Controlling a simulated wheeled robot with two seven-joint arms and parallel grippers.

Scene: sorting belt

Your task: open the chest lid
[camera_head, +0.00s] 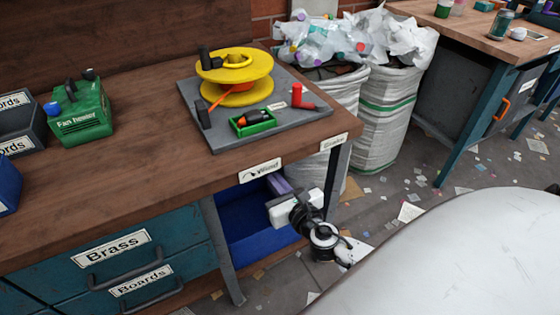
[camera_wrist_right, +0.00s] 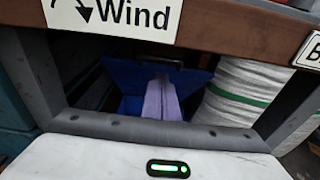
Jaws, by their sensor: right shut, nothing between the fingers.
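A blue chest (camera_head: 262,246) stands under the workbench, in the gap right of the drawers. A darker blue panel (camera_head: 238,208) shows above its front; I cannot tell whether this is the lid or the inside. In the right wrist view blue panels (camera_wrist_right: 130,78) show beyond the fingers. My right gripper (camera_head: 277,183) reaches under the bench edge at the chest's right side, its purple fingers together and empty. The fingers also show in the right wrist view (camera_wrist_right: 161,98), overlapping the blue panels; contact cannot be told. My left gripper is out of view.
The wooden benchtop (camera_head: 150,165) overhangs the chest, with a "Wind" label (camera_head: 260,170) on its edge. Metal bench legs (camera_head: 222,250) flank the gap. White sacks (camera_head: 393,115) stand to the right. A yellow reel (camera_head: 235,75) sits on the bench.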

